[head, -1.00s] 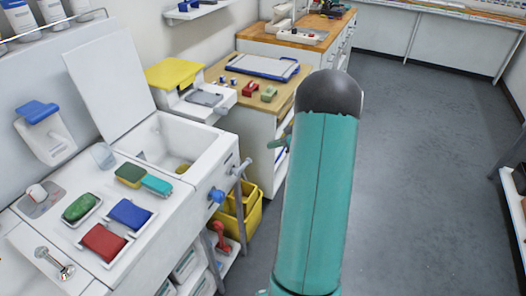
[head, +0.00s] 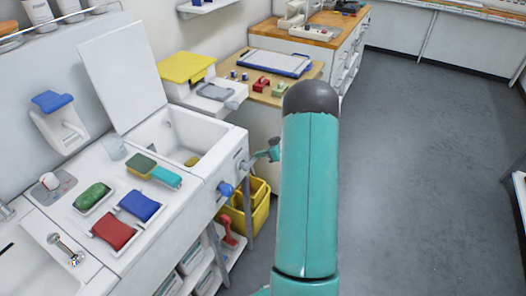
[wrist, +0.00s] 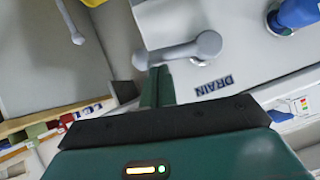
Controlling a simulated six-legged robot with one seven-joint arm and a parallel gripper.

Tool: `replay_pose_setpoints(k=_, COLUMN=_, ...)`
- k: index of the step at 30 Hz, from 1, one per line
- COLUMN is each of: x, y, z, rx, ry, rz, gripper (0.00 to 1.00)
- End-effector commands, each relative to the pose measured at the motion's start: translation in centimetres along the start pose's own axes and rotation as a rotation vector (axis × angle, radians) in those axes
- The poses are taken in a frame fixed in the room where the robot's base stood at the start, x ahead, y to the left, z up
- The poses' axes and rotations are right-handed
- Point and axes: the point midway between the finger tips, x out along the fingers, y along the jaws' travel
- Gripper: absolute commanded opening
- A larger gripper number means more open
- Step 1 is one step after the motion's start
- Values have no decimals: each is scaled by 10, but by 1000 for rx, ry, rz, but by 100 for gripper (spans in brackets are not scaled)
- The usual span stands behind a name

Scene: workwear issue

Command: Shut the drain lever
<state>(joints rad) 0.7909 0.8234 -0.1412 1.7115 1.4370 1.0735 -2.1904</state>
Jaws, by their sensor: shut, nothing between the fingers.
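The drain lever (wrist: 178,52) is a grey bar with rounded ends on the white front panel, beside the word DRAIN (wrist: 214,84). In the wrist view it lies nearly sideways, its left end just above my fingertips. In the head view the lever (head: 246,165) shows small on the front of the white sink unit (head: 205,172). My gripper (wrist: 158,72) is shut and empty, its tips close to the lever's left end; I cannot tell if they touch. My gripper also shows in the head view (head: 262,154), just right of the lever, partly behind my arm.
A blue knob (head: 225,189) is on the same panel, left of the lever; it also shows in the wrist view (wrist: 297,12). A yellow bin (head: 243,215) and a red-handled thing (head: 228,232) are below. Open grey floor (head: 420,180) lies to the right.

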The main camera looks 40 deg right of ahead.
Motion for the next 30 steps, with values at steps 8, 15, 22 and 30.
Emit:
replay_pose_setpoints(k=8, x=0, y=0, z=0, rx=4, ry=0, rz=-4, gripper=0)
replay_pose_setpoints(k=15, x=2, y=1, z=2, rx=36, ry=0, rz=-26, gripper=0)
replay_pose_setpoints(k=22, x=3, y=2, z=4, rx=60, ry=0, rz=-41, gripper=0)
replay_pose_setpoints(k=30, x=6, y=5, z=10, rx=138, ry=0, rz=-94, gripper=0)
